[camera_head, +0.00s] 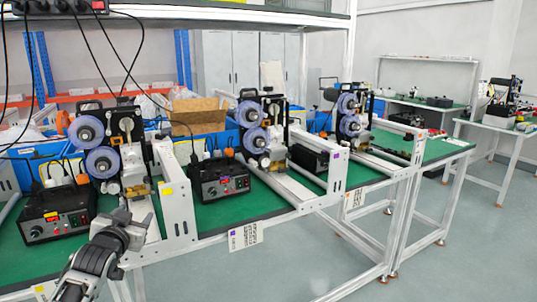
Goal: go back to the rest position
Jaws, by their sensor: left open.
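My left arm comes in at the lower left of the head view. Its gripper (122,217) is open, with nothing seen between the fingers. It is at the front edge of the green-topped bench (212,219), in front of the leftmost coder machine (133,150) and its white rail frame (172,190). Whether it touches the frame cannot be told. My right gripper is not in view.
More coder machines (262,127) (350,118) stand in a row to the right. Black control boxes (222,180) (52,213) sit on the bench. A cardboard box (198,115) is behind. The grey floor (470,245) at the right is clear.

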